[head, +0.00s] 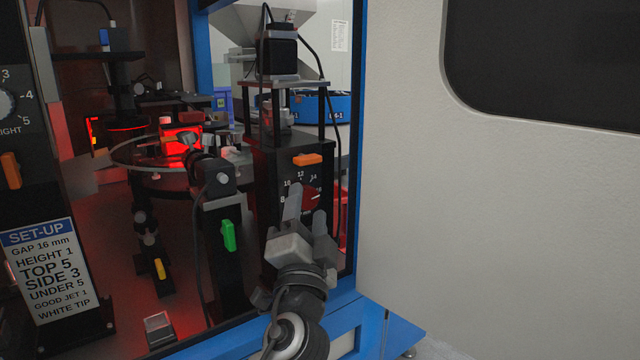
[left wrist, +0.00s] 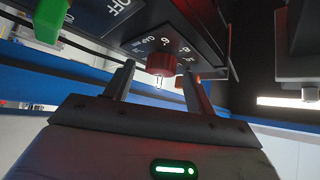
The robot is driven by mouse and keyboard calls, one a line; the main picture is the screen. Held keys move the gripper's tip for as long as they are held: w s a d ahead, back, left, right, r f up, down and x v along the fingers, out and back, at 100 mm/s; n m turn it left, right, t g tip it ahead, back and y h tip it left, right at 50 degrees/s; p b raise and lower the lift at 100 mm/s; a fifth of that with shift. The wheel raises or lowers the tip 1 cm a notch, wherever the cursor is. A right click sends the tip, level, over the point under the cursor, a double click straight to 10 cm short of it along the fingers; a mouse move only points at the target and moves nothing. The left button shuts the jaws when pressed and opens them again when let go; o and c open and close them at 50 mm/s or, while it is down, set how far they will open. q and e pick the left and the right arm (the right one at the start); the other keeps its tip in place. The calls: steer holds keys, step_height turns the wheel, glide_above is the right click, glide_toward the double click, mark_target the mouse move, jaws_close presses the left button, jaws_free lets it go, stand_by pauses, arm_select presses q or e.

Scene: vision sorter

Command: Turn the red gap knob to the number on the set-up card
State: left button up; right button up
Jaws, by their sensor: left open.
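The red gap knob (head: 311,197) sits on the front of a black post, with a dial of numbers around it that shows 8, 10, 12 and 14. My left gripper (head: 306,214) is in front of it and partly hides it. In the left wrist view the knob (left wrist: 162,65) appears between the two open fingers of the gripper (left wrist: 158,77), with no clear contact. I cannot tell which number its pointer is on. The set-up card (head: 46,262) stands at the lower left and reads "GAP 16 mm". My right gripper is not in view.
An orange lever (head: 307,160) is just above the dial. A green lever (head: 228,235) is on the post to the left. A glass disc (head: 130,152) lies behind. A pale door panel (head: 420,220) fills the right side.

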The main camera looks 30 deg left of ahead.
arm_select(q)
steer(key=shift+w+a+r, duration=0.3)
steer(key=shift+w, duration=0.25)
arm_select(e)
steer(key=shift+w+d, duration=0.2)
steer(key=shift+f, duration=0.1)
arm_select(q)
steer(key=c, duration=1)
steer(key=p, duration=0.2)
steer(key=shift+a+r+m+h+p, duration=0.1)
steer(key=shift+r+m+h+p, duration=0.2)
steer(key=shift+r+m, duration=0.1)
steer(key=shift+o, duration=0.2)
steer(key=shift+p, duration=0.5)
steer(key=shift+f+m+h, duration=0.3)
steer(key=shift+m+h, duration=0.1)
steer(key=o, duration=1)
steer(key=shift+c, duration=0.2)
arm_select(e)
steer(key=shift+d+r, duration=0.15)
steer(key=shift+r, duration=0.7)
